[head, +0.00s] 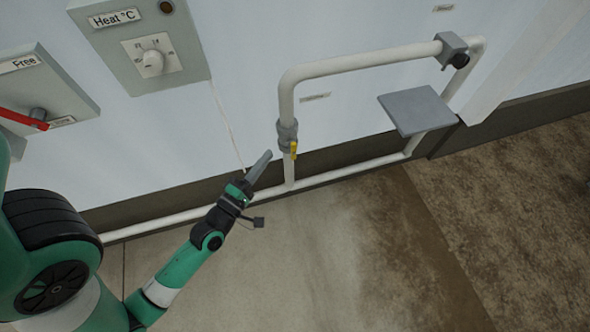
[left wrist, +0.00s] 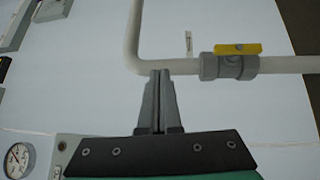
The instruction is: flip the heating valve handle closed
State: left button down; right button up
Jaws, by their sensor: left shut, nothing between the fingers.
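The valve (head: 287,131) is a grey fitting on the white vertical pipe (head: 289,172), with a small yellow handle (head: 293,149). In the left wrist view the yellow handle (left wrist: 238,49) lies along the pipe, on top of the grey valve body (left wrist: 222,66). My left gripper (head: 267,155) is shut and empty, just left of the valve in the head view. In the left wrist view its fingertips (left wrist: 160,73) are close together, left of the valve and apart from the handle. My right gripper is in neither view.
A "Heat °C" panel with a dial (head: 151,63) and a panel with a red lever (head: 22,118) are on the wall at left. A grey plate (head: 418,110) stands out by the pipe at right. A gauge (left wrist: 18,159) shows in the left wrist view. The floor is clear.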

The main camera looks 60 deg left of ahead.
pick_arm(q)
jog(key=s+f+n+g+b, duration=0.1)
jog(key=s+f+b, duration=0.3)
jog(key=f, duration=0.7)
jog(key=shift+s+a+f+g+y+b, duration=0.2)
jog(key=shift+a+g+y+b, duration=0.15)
jog(key=shift+g+b, duration=0.2)
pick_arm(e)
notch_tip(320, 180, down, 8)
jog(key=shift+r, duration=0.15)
pick_arm(q)
jog(key=shift+d, duration=0.1)
jog(key=p, duration=0.6)
send_near(293, 149)
jog(key=s+a+x, duration=0.1)
jog(key=x, duration=0.5)
jog(key=shift+w+a+f, duration=0.1)
jog(key=shift+w+a, duration=0.05)
jog(key=shift+w, duration=0.1)
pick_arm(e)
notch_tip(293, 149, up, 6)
